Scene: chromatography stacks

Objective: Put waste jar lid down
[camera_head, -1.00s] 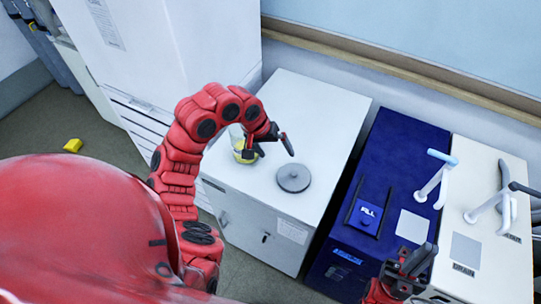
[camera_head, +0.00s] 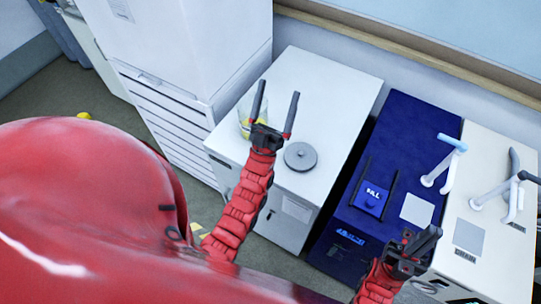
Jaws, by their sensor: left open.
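The waste jar lid (camera_head: 300,156), a round grey disc with a small knob, lies flat on the white cabinet top (camera_head: 318,95). The waste jar (camera_head: 244,118), clear with yellow contents, stands to the left on the same top, partly hidden behind my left gripper. My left gripper (camera_head: 276,104) is open with its fingers spread and empty, beside the lid and in front of the jar. My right gripper (camera_head: 424,240) is at the lower right, near the front of the blue cabinet; its fingers look close together, and I cannot tell whether they are shut.
A blue cabinet (camera_head: 408,150) marked FILL stands to the right, with a cream cabinet (camera_head: 500,235) marked DRAIN and white taps (camera_head: 445,160) beyond. A tall white unit (camera_head: 190,60) stands at the left. The back of the white cabinet top is clear.

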